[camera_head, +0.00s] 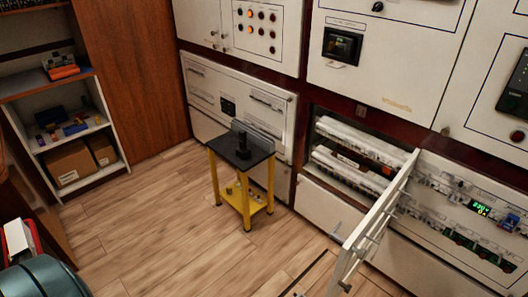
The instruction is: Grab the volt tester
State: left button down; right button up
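I cannot tell for sure which thing is the volt tester. A small dark upright object (243,148) stands on the black top of a small yellow-legged table (262,149) in the middle of the head view. An orange and dark item (63,72) lies on the upper board of the shelf unit at the left. Several small blue, yellow and red items (72,127) lie on the board below; they are too small to name. Neither of my grippers is in view.
An open panel door (375,225) sticks out at the right, before an opening with breaker rows (360,150). White cabinets (240,95) line the back wall. Cardboard boxes (70,162) sit low in the shelf unit. The wooden floor (150,235) left of the table is clear.

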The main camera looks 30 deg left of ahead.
aim_at(242, 134)
jog(key=i+j+u, duration=0.25)
jog(key=u, duration=0.2)
jog(key=i+j+u, duration=0.25)
jog(key=u, duration=0.15)
jog(key=i+j+u, duration=0.1)
jog(key=i+u, duration=0.5)
jog(key=i, duration=0.2)
jog(key=i+z, duration=0.4)
jog(key=i+j+z, duration=0.2)
jog(key=z, duration=0.2)
jog(key=i+j+z, duration=0.25)
jog(key=z, duration=0.15)
jog(key=i+j+z, duration=0.1)
jog(key=i+j, duration=0.1)
